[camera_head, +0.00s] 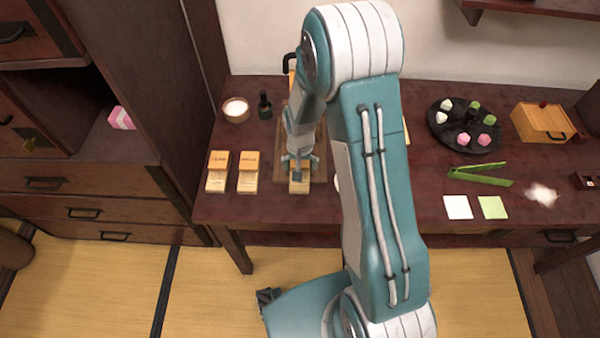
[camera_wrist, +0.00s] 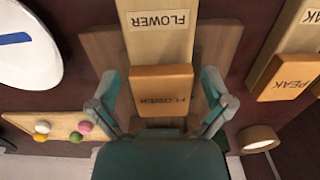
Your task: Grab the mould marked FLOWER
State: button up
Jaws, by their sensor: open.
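The FLOWER mould (camera_wrist: 160,91) is a light wooden block with an orange-brown end, and its label reads upside down in the wrist view. A paler part above it also carries a FLOWER label (camera_wrist: 160,20). My gripper (camera_wrist: 161,78) is open, with one finger on each side of the orange-brown end; whether either finger touches it I cannot tell. In the head view the mould (camera_head: 299,187) shows just below my gripper (camera_head: 299,163), on a brown wooden board (camera_head: 318,180). My arm hides part of the table there.
A PEAK mould (camera_wrist: 285,75) lies beside it in the wrist view. Two similar moulds (camera_head: 217,171) (camera_head: 248,172) lie to the left in the head view. A bowl (camera_head: 236,110) and dark bottle (camera_head: 265,106) stand behind. A black plate (camera_head: 440,126) of sweets and green tongs (camera_head: 482,174) are right.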

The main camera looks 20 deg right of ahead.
jog(key=shift+a+f, duration=0.1)
jog(key=shift+f, duration=0.75)
jog(key=c, duration=1)
jog(key=shift+r, duration=0.1)
